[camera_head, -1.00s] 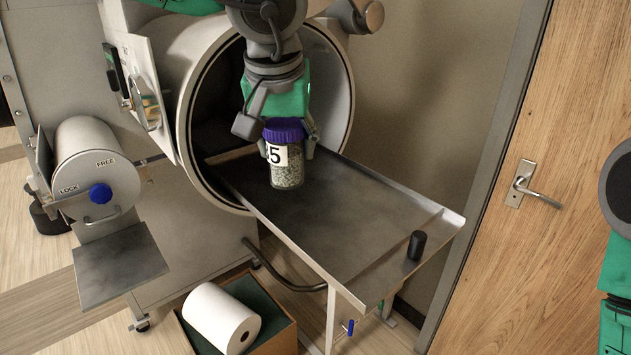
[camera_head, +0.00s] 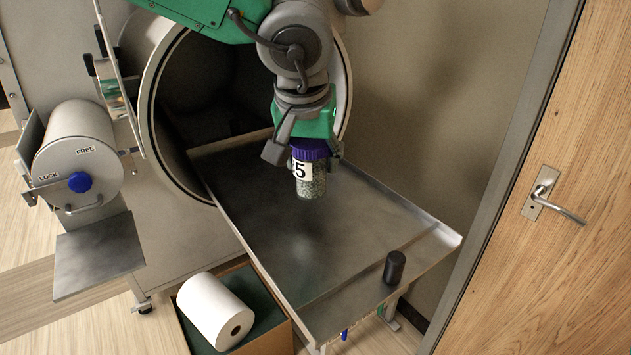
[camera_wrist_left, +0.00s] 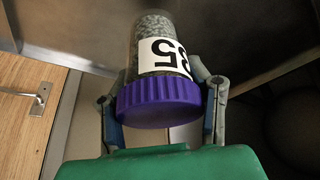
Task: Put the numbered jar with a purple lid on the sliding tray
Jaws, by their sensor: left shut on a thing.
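The jar (camera_head: 312,187) has a purple lid, a white label and speckled grey-green contents. A "5" shows on the label in the head view, and "35" shows upside down on the jar (camera_wrist_left: 160,50) in the left wrist view. My left gripper (camera_head: 306,157) is shut on the jar near its lid and holds it upright over the sliding tray (camera_head: 260,240). I cannot tell for sure whether the jar's base touches the tray. The tray is a grey metal sheet with raised edges, pulled out of the round port. My right gripper is not in view.
A black knob (camera_head: 394,267) stands at the tray's near right corner. The round port (camera_head: 155,100) is behind the tray. A white roll (camera_head: 215,311) lies in a box below left. A wooden door (camera_head: 530,130) is at the right. Most of the tray is bare.

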